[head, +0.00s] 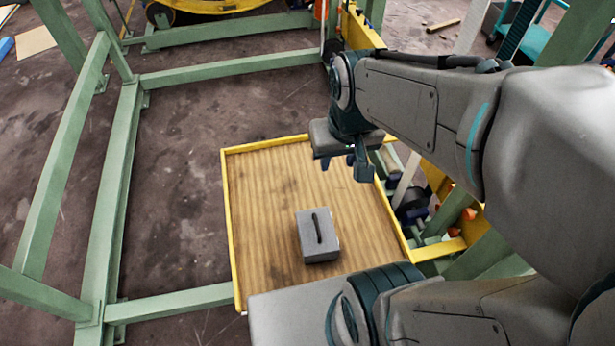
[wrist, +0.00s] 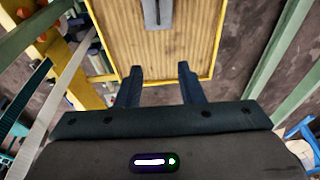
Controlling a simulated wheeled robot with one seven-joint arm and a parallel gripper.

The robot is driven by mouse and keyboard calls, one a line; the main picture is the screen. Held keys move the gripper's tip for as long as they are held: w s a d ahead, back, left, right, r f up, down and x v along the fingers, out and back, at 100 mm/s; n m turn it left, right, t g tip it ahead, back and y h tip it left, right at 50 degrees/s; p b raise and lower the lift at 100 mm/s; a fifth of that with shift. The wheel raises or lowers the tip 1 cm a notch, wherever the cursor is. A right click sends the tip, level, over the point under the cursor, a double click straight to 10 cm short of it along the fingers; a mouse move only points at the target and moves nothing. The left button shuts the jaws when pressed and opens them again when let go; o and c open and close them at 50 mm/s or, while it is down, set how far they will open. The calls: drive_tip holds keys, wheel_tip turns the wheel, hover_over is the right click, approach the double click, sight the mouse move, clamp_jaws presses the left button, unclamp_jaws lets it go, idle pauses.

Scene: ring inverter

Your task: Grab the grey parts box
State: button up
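The grey parts box (head: 318,236) is a small grey block with a dark handle along its top. It sits on a wooden board with a yellow rim (head: 226,210), right of the board's middle. In the wrist view the box (wrist: 157,14) shows at the top edge, partly cut off. My gripper (head: 343,168) is above the far right part of the board, apart from the box. In the wrist view my gripper (wrist: 160,72) has its two fingers spread, with nothing between them.
Green frame beams (head: 110,190) stand left of the board, and another beam (head: 230,67) runs behind it. Yellow and green parts with a pale strap (head: 407,175) lie to the right. The board around the box is bare.

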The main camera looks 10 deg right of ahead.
sight(317, 224)
drive_tip(key=w+f+b, duration=0.4)
drive_tip(key=f+b, duration=0.3)
drive_tip(key=f, duration=0.7)
drive_tip(key=w+f+g+b, duration=0.1)
drive_tip(key=w+f+b, duration=0.2)
drive_tip(key=f+b, duration=0.5)
drive_tip(key=w+f+g+b, duration=0.1)
drive_tip(key=w+f+b, duration=0.3)
drive_tip(key=f, duration=1.8)
drive_tip(key=shift+w+f+b, duration=0.15)
drive_tip(key=shift+w+b, duration=0.2)
drive_tip(key=shift+b, duration=1.35)
wheel_tip(317, 224, down, 5)
drive_tip(key=b, duration=0.2)
drive_tip(key=shift+d+f+b, duration=0.1)
drive_tip(key=shift+f+b, duration=0.05)
drive_tip(key=shift+b, duration=0.2)
clamp_jaws()
